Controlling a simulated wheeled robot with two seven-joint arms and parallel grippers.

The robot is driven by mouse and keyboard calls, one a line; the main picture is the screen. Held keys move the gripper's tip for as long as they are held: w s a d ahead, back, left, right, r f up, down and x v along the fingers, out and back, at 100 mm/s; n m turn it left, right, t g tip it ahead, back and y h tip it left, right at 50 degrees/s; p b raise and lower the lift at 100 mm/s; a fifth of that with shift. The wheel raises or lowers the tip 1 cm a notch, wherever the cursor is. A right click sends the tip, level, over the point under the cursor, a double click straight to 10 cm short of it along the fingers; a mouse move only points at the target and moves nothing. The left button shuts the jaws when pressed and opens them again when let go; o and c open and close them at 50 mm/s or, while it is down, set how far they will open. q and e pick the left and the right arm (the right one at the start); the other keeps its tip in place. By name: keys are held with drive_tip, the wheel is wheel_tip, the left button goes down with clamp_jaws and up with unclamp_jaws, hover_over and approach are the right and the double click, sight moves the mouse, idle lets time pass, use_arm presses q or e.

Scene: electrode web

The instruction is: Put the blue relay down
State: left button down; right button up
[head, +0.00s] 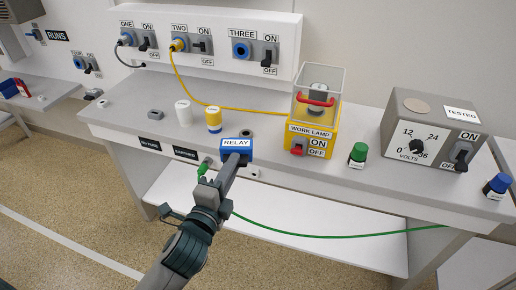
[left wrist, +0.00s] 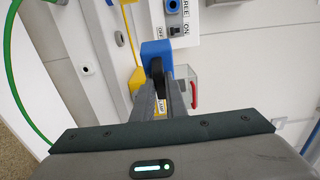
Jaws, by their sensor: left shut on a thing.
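The blue relay (head: 237,148), a block with a white RELAY label, is at the front edge of the bench, left of the yellow work lamp box (head: 318,143). My left gripper (head: 231,165) reaches up from below and is shut on it. In the left wrist view the blue relay (left wrist: 155,50) sits between the fingertips (left wrist: 160,70). I cannot tell whether its underside touches the bench top. My right gripper is not in view.
A green-topped piece (head: 358,154) and the grey volts box (head: 430,130) stand right. A green cable (head: 330,236) hangs in front.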

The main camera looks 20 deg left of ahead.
use_arm(q)
drive_tip(key=shift+w+r, duration=0.5)
drive_tip(key=shift+r, duration=0.05)
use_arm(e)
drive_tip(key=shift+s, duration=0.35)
use_arm(q)
drive_tip(key=w+d+f, duration=0.2)
drive_tip(key=w+f, duration=0.5)
drive_tip(key=w, duration=0.4)
drive_tip(key=shift+w+p, duration=0.2)
drive_tip(key=shift+p, duration=0.15)
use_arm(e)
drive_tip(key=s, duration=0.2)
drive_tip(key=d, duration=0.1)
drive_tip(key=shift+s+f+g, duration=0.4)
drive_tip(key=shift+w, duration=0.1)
